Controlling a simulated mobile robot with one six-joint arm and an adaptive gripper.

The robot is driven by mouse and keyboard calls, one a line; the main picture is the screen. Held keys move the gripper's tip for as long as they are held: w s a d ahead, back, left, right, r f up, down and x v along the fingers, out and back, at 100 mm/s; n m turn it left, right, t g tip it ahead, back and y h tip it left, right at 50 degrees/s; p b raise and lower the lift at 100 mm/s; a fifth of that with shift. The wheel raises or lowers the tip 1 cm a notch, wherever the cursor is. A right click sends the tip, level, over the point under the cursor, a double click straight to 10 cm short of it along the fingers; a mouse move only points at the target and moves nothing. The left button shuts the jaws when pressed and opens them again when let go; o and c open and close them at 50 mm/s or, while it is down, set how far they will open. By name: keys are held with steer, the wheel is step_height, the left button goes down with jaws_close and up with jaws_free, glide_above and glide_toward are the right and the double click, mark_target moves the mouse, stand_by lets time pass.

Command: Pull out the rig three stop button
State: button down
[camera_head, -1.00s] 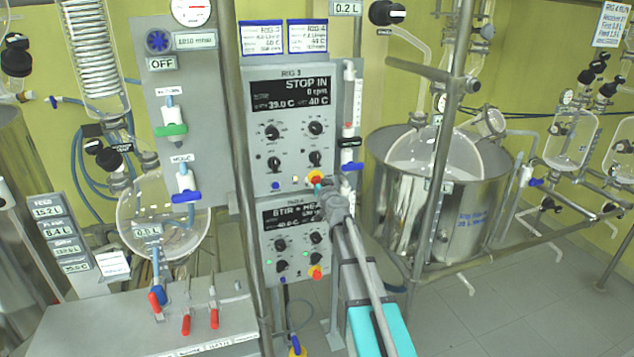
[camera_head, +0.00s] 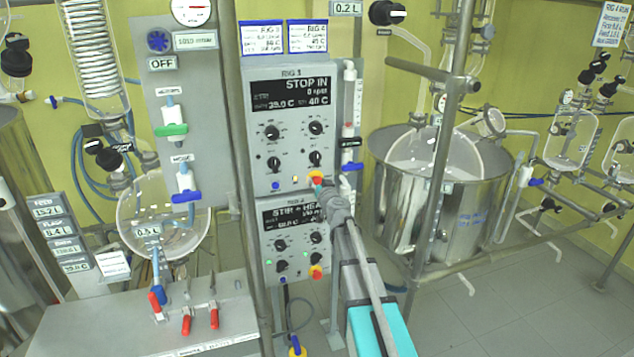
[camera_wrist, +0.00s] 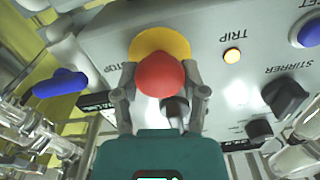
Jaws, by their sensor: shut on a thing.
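The rig three panel (camera_head: 290,150) shows "STOP IN" and 0 rpm on its display (camera_head: 291,92). Its red stop button on a yellow base sits at the panel's lower right; in the head view its base (camera_head: 316,176) is partly hidden by my gripper (camera_head: 322,188). In the wrist view the red button (camera_wrist: 160,76) stands in front of its yellow collar (camera_wrist: 160,42), beside the word STOP. My gripper (camera_wrist: 161,98) has one finger on each side of the red button and is shut on it.
In the wrist view an amber TRIP lamp (camera_wrist: 232,56) is lit beside the button, with the black stirrer knob (camera_wrist: 286,97) and a blue button (camera_wrist: 308,31) further right. The lower panel (camera_head: 292,240) with its own red stop button (camera_head: 316,272) is just below my gripper.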

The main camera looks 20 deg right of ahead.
steer(key=shift+s, duration=0.25)
steer(key=shift+c, duration=0.6)
jaws_free()
steer(key=s, duration=1.2)
steer(key=shift+d, duration=0.2)
